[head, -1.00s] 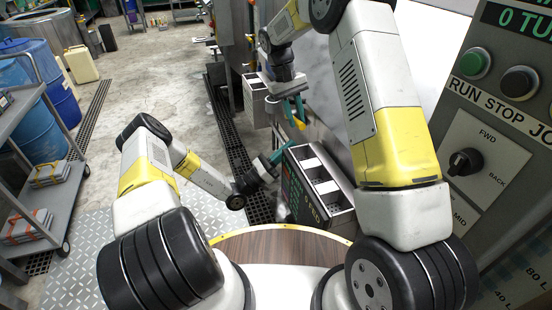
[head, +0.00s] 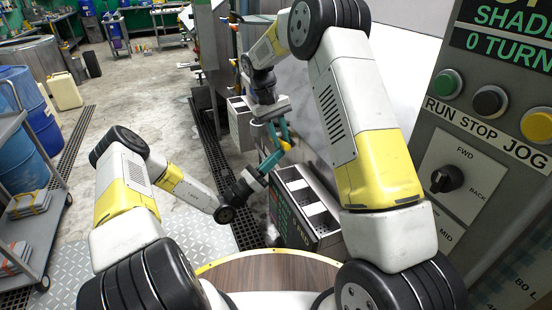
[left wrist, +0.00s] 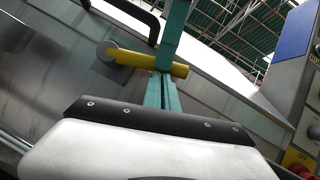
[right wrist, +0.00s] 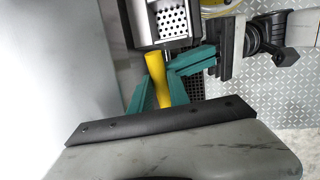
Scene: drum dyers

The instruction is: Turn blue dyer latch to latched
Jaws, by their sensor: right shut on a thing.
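The yellow latch handle (head: 286,146) is in the head view's middle, beside a steel machine wall. In the left wrist view the yellow handle (left wrist: 140,61) lies nearly level, with a round metal hub at its left end. My right gripper (head: 277,130) is shut on the handle, which stands between its teal fingers in the right wrist view (right wrist: 158,82). My left gripper (head: 272,161) is close below the handle. Its fingers are together in the left wrist view (left wrist: 162,88), their tips close to the handle; I cannot tell whether they touch it.
A control panel (head: 465,150) with buttons and a knob stands at right. An open-topped box with compartments (head: 308,200) is below the grippers. A grey cart (head: 35,215) and blue drums (head: 15,140) stand left. Open floor lies at the middle left.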

